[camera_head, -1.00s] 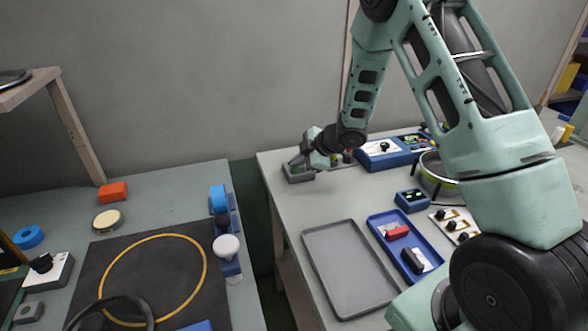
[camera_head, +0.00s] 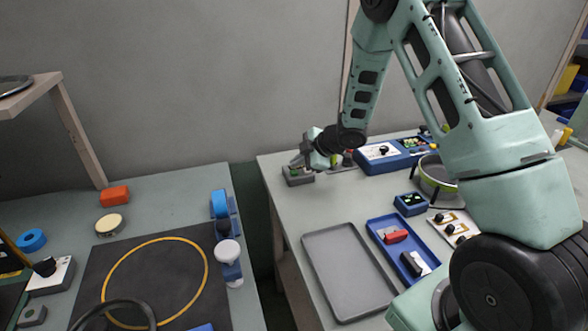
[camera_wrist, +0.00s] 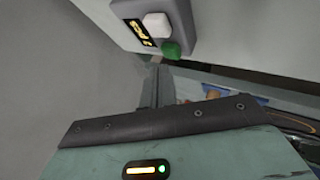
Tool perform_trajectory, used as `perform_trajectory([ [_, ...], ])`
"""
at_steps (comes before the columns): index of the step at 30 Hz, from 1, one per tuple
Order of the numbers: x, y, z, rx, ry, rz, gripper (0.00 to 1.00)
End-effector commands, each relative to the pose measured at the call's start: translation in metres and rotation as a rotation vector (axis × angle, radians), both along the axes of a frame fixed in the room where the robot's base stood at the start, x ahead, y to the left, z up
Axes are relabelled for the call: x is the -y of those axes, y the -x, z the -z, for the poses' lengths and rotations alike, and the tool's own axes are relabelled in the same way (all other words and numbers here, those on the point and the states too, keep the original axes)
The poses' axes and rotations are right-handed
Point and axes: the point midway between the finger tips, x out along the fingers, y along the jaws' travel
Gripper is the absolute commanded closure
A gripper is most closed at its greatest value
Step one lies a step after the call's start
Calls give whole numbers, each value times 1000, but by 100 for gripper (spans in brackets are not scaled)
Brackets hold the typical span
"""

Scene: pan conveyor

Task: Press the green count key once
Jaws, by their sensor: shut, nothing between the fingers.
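A small grey box (camera_head: 300,181) sits at the far left corner of the right-hand table. In the wrist view the box (camera_wrist: 185,12) fills the top middle. It carries the green count key (camera_wrist: 171,50), a white key (camera_wrist: 157,25) beside it and a black label with yellow marks (camera_wrist: 140,33). My gripper (camera_head: 297,165) is shut and empty, low over the box in the head view. In the wrist view my gripper's fingers (camera_wrist: 158,75) point toward the green key, their tips very close to it. I cannot tell whether they touch it.
A blue panel (camera_head: 372,165) stands right of my gripper. A grey tray (camera_head: 345,270), a blue tray (camera_head: 383,222) and a small blue box (camera_head: 410,210) lie nearer. A gap separates this table from the left table, which bears a black mat (camera_head: 90,275).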

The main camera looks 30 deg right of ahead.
Motion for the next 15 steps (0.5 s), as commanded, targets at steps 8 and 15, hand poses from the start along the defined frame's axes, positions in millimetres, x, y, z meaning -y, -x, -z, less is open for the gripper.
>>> perform_trajectory([
  [8, 0, 0, -2, 0, 0, 0, 100],
  [15, 0, 0, -11, 0, 0, 0, 100],
])
